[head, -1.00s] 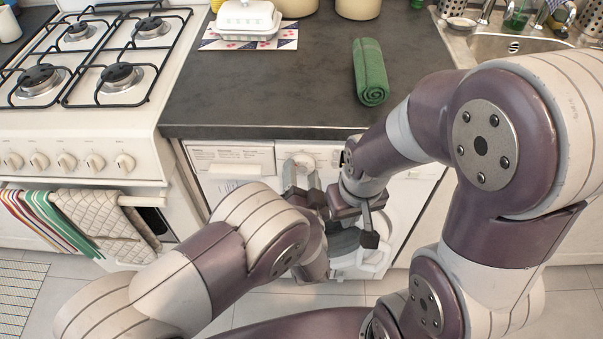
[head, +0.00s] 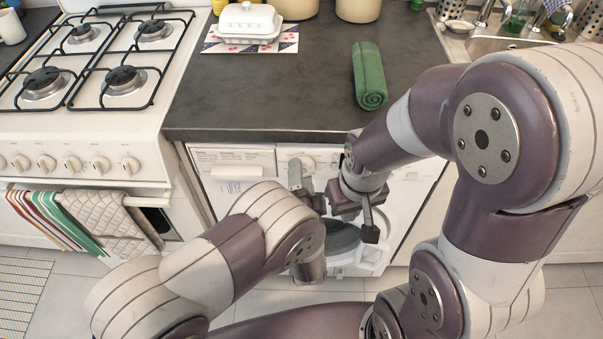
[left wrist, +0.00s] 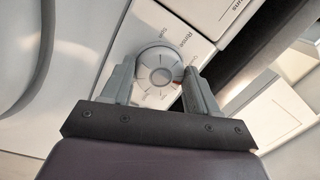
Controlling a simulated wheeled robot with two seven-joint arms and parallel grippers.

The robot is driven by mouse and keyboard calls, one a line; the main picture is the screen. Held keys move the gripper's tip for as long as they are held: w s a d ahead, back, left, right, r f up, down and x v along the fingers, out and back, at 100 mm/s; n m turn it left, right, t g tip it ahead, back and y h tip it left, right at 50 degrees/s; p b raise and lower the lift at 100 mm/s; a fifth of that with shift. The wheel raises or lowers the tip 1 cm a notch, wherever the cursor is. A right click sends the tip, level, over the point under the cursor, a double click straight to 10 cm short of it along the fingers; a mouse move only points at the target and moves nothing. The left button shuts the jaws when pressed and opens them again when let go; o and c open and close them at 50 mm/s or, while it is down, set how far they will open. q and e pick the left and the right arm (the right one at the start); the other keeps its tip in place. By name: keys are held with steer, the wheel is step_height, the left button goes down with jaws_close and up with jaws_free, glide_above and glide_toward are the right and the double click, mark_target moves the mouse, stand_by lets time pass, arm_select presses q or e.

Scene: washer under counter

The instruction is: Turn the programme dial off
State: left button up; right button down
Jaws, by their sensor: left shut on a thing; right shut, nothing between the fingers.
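The programme dial (left wrist: 158,72) is a round, pale grey knob with radial marks, on the washer's white control panel. It sits between the two fingers of my left gripper (left wrist: 157,84), which is shut on it. In the head view my left gripper (head: 298,174) is at the panel, just under the counter edge. The dial (head: 308,163) is small and partly covered there, and its pointer setting cannot be read. My right gripper (head: 370,233) is shut and empty, in front of the washer (head: 402,208), right of my left gripper.
The dark counter (head: 250,100) overhangs the washer front. A rolled green towel (head: 369,75) and a white butter dish (head: 247,20) lie on it. A gas stove (head: 95,130) with hanging cloths stands to the left. My arms hide much of the washer's front.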

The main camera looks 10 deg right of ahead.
arm_select(q)
steer(key=shift+m, duration=0.9)
arm_select(e)
steer(key=shift+r, duration=0.35)
arm_select(q)
steer(key=o, duration=1.1)
steer(key=shift+c, duration=0.2)
